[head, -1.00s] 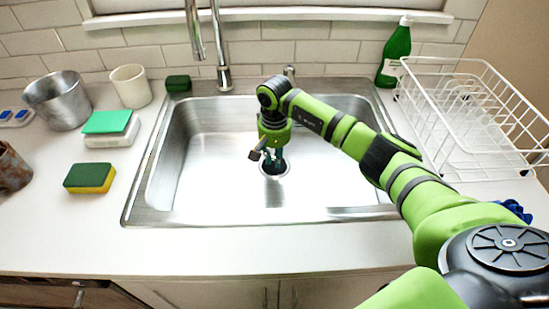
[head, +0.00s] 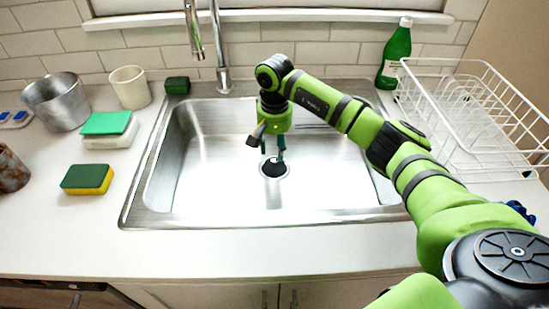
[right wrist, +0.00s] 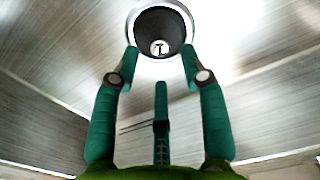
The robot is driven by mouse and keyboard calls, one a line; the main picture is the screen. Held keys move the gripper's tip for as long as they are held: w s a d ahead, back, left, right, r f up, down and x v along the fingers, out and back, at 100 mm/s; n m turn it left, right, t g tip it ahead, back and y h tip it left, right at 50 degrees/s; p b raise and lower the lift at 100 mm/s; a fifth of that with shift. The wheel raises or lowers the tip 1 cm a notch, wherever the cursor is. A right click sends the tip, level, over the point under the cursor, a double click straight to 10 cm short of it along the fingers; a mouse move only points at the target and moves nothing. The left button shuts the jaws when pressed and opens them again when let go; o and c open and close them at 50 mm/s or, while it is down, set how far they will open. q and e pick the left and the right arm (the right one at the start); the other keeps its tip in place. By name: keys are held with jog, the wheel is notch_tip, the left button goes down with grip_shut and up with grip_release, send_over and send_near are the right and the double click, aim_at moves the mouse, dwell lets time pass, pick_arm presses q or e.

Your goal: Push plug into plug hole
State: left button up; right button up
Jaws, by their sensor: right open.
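The black plug (head: 274,168) sits at the plug hole (head: 287,173) in the floor of the steel sink. In the right wrist view the dark round plug (right wrist: 150,32) with a small light centre lies inside the bright ring of the plug hole (right wrist: 186,17). I cannot tell how deep it is seated. My right gripper (head: 273,153) points down just above the plug, with its teal fingers apart. In the right wrist view the open fingers (right wrist: 160,50) hold nothing, and the plug shows beyond their tips. My left gripper is not in view.
The steel sink (head: 215,213) has free floor around the hole. The faucet (head: 218,45) stands behind it. A white dish rack (head: 480,110) and a green bottle (head: 396,55) are right. Sponges (head: 88,179), a metal pot (head: 57,100) and a cream cup (head: 130,87) are left.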

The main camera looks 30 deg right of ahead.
aim_at(275, 159)
notch_tip(275, 159, up, 7)
jog(key=b, duration=0.1)
jog(key=shift+r, duration=0.1)
dwell(0.5)
